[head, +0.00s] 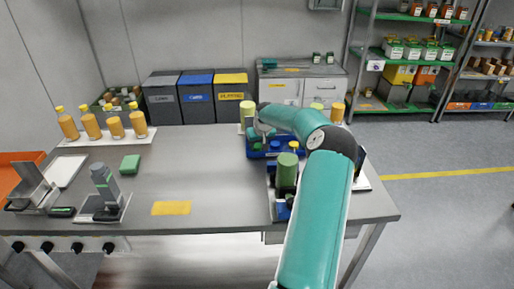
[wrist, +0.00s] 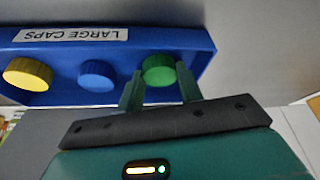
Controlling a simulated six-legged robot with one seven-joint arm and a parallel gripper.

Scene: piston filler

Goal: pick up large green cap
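The large green cap (wrist: 159,70) is in a blue tray (wrist: 110,48) whose label reads LARGE CAPS. A blue cap (wrist: 97,75) and a yellow cap (wrist: 28,74) are in a row beside it. My gripper (wrist: 159,76) is open, with one finger on each side of the green cap near its tips. Narrow gaps seem to show between the fingers and the cap. In the head view the blue tray (head: 252,153) is on the right part of the table, and my arm reaches over it. Contact at the cap is too small to tell there.
A green cylinder (head: 287,170) stands just in front of the tray. Orange bottles (head: 114,127) stand on a white board at the table's left. A grey device (head: 103,185) and a yellow mat (head: 171,208) are on the table. The table's middle is mostly clear.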

